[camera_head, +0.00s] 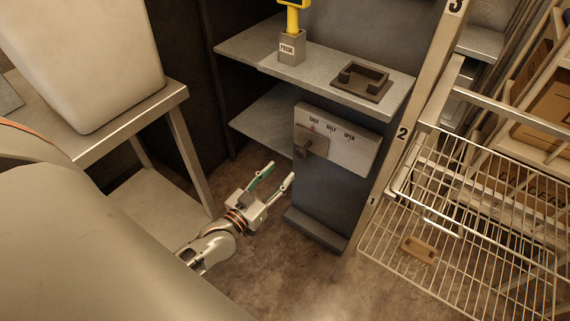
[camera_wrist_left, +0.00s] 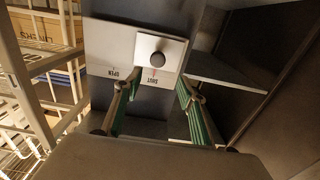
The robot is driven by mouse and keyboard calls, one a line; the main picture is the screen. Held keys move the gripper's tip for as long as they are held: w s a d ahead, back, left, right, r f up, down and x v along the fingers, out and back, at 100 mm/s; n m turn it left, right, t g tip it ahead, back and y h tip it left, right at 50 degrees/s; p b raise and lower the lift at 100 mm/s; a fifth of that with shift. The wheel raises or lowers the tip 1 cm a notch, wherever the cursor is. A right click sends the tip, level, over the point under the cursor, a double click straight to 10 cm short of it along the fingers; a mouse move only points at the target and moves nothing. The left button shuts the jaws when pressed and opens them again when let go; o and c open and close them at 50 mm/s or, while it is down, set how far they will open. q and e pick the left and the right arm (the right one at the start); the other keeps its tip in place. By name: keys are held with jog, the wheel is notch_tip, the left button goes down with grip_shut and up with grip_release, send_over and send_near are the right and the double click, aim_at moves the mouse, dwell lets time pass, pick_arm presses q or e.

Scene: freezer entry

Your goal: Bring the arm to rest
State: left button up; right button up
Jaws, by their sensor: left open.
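My left gripper (camera_head: 275,177) is open and empty, in front of and below the lever plate, apart from it. Its two green-padded fingers also show in the left wrist view (camera_wrist_left: 160,105), spread to either side below the plate. The white plate (camera_head: 349,146) is marked SHUT, HALF and OPEN, and its lever knob (camera_head: 315,147) stands at the SHUT end. In the left wrist view the knob (camera_wrist_left: 157,58) is above the gap between the fingers, by the word SHUT. My right gripper is not in view.
A metal table (camera_head: 178,94) with a large pale container (camera_head: 90,60) stands at the left. A shelf (camera_head: 325,75) above the plate holds a yellow-topped probe holder (camera_head: 290,47) and a dark tray (camera_head: 360,82). A wire rack (camera_head: 470,235) is at the right. Floor shows around the gripper.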

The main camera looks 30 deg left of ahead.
pick_arm(q)
jog(key=shift+s, duration=0.25)
dwell(0.3)
jog(key=s+d+m+g+h+p, duration=0.1)
jog(key=s+d+p, duration=0.4)
jog(key=s, duration=0.6)
jog(key=s+d+m+g+h+p, duration=0.1)
jog(key=s+d+m+g+p, duration=0.2)
jog(key=s+d+g+p, duration=0.3)
jog(key=s+d, duration=0.1)
jog(key=s, duration=0.4)
jog(key=shift+d+r+g, duration=0.2)
jog(key=shift+d+g, duration=0.05)
jog(key=shift+g, duration=0.05)
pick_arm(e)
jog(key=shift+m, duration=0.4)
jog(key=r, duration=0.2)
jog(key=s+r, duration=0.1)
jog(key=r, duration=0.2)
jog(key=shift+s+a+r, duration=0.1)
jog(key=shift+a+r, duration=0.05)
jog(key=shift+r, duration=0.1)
